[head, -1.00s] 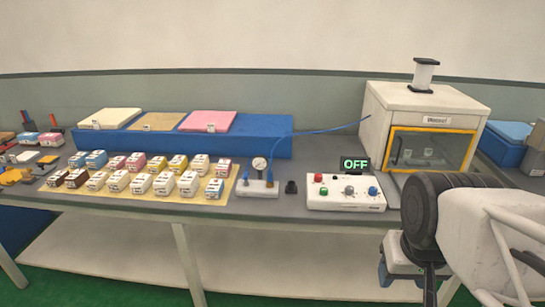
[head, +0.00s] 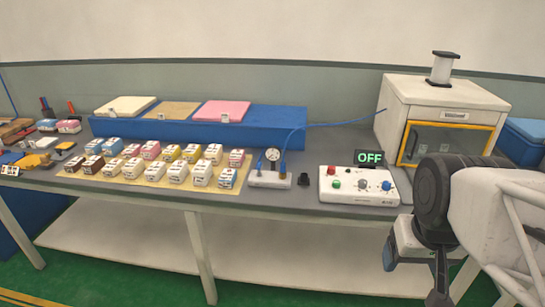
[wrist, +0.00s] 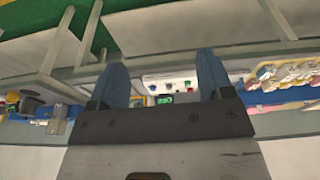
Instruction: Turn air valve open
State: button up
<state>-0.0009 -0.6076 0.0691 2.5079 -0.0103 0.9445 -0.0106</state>
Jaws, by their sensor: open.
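A small white air unit (head: 270,180) with a round gauge (head: 272,155) and blue fittings stands on the bench. A blue tube rises from it towards the white chamber. I cannot tell which part is the air valve. My gripper (wrist: 162,72) is open and empty, in front of the bench at the right. In the wrist view, turned upside down, the control box (wrist: 178,82) shows between the blue fingers, apart from them.
The white chamber (head: 440,95) with a yellow-framed window stands behind at the right. Several small boxes sit on a yellow mat (head: 240,180) at the left, with coloured pads on a blue block (head: 280,128) behind. A black cylinder (head: 303,179) stands between air unit and control box.

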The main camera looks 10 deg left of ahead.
jog(key=w+a+r+n, duration=0.2)
jog(key=w, duration=0.6)
jog(key=w+a+r+n, duration=0.2)
jog(key=w+a, duration=0.1)
jog(key=w, duration=0.6)
jog(key=n+g, duration=0.3)
jog(key=n, duration=1.1)
send_over(260, 164)
notch_tip(260, 164, down, 18)
jog(key=shift+a+r, duration=0.15)
jog(key=shift+r, duration=0.05)
jog(key=shift+s, duration=0.1)
jog(key=shift+f, duration=3.9)
